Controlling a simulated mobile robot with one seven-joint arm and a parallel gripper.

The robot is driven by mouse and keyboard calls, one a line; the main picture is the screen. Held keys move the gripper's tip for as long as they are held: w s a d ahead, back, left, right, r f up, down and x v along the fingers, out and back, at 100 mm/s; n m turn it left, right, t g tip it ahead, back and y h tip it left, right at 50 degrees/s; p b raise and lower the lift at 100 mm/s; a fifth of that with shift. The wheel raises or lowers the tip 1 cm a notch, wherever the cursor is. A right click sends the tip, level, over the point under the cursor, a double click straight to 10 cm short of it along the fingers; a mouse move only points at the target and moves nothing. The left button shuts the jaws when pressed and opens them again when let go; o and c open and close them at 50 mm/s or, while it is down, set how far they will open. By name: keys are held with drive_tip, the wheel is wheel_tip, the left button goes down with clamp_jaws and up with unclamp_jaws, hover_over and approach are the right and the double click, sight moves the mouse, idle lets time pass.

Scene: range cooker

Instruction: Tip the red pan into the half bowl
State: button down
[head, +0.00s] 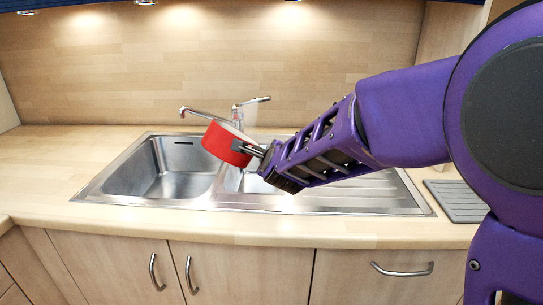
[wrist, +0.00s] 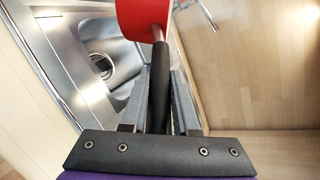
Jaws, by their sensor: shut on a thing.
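The red pan (head: 222,146) is in the air above the sink, near the divide between the large left bowl and the half bowl (head: 240,184). It looks tilted in the head view; its contents are not visible. My gripper (head: 252,149) is shut on the pan's dark handle, to the right of the pan. In the wrist view the red pan (wrist: 143,18) shows at the top, cut off by the frame. Its handle (wrist: 160,85) runs down between the two jaws of my gripper (wrist: 161,92). My arm and the pan hide part of the half bowl.
The large bowl (head: 165,175) is empty at left. The tap (head: 238,115) stands close behind the pan. A ribbed drainer (head: 370,196) lies under my arm, and a grey grooved mat (head: 457,200) is at right. The worktop (head: 60,160) left of the sink is clear.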

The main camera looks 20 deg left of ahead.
drive_tip(key=shift+w+d+r, duration=0.1)
drive_tip(key=shift+w+r, duration=0.1)
drive_tip(key=shift+r, duration=0.05)
drive_tip(key=shift+w+d+m, duration=0.1)
drive_tip(key=shift+m, duration=0.3)
drive_tip(key=shift+d+g+y, duration=0.1)
drive_tip(key=shift+g+y, duration=0.2)
idle(0.4)
drive_tip(key=shift+w+d+m+g, duration=0.15)
drive_tip(key=shift+w+m+g, duration=0.15)
drive_tip(key=shift+m, duration=0.1)
drive_tip(key=shift+d, duration=0.1)
idle(1.1)
drive_tip(key=shift+w+d+f+m+y, duration=0.2)
drive_tip(key=shift+w+m+y, duration=0.1)
drive_tip(key=shift+m, duration=0.1)
drive_tip(key=shift+g, duration=0.4)
idle(0.7)
